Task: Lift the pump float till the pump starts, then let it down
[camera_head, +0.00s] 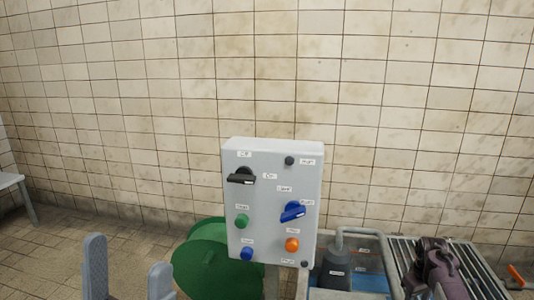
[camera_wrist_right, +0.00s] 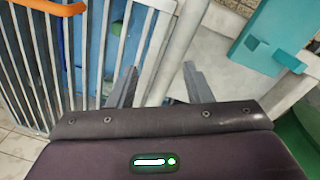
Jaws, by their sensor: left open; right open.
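A grey pump body (camera_head: 336,270) with a bent grey pipe stands in the blue-edged pit right of the control box. In the head view my dark right wrist (camera_head: 435,265) is over the grating.
A pale control box (camera_head: 270,200) carries a black switch, a blue selector and coloured buttons or lamps. A green round thing (camera_head: 203,262) stands behind it. A slatted grating (camera_head: 480,272) lies at right, with an orange bar (camera_head: 516,275) beyond. A tiled wall closes the back.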

